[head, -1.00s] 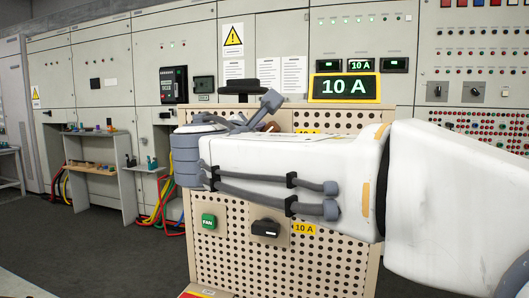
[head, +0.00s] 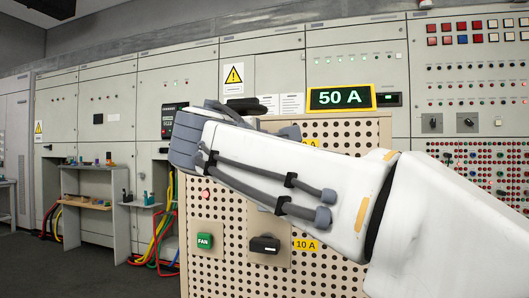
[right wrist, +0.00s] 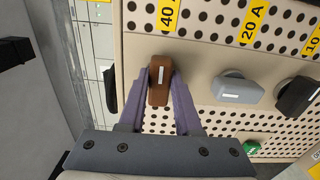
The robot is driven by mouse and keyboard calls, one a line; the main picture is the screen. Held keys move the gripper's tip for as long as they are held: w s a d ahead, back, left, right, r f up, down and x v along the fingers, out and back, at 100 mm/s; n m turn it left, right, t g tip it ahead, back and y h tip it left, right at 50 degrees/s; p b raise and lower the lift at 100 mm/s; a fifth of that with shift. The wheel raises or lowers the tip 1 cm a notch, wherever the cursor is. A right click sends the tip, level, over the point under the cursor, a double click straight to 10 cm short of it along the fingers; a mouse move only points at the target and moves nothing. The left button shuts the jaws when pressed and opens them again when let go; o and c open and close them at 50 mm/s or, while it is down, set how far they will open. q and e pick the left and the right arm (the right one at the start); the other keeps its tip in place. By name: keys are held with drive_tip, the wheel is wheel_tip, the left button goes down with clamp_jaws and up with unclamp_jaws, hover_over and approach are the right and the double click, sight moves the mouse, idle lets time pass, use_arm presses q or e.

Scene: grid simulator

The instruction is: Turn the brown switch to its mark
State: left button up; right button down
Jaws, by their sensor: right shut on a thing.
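The brown switch (right wrist: 159,84) is on the perforated panel in the right wrist view. A short white line on its face runs nearly upright in the picture, and a yellow 40 A label (right wrist: 167,15) sits above it. My right gripper (right wrist: 160,80) is shut on the brown switch, one purple-grey finger on each side. In the head view my right arm crosses in front of the panel and hides the brown switch and the fingertips. A display on top of the panel (head: 341,98) reads 50 A. My left gripper is out of view.
A grey switch (right wrist: 238,90) and a black switch (right wrist: 298,95) stand to the right of the brown one, near 20 A and 10 A labels. A green FAN button (head: 204,241) and a black switch (head: 265,244) are low on the panel. A small shelf table (head: 95,200) stands left.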

drive_tip(key=shift+f, duration=0.1)
idle(0.4)
drive_tip(key=c, duration=0.6)
unclamp_jaws()
drive_tip(key=shift+s, duration=0.1)
drive_tip(key=v, duration=1)
drive_tip(key=shift+s, duration=0.15)
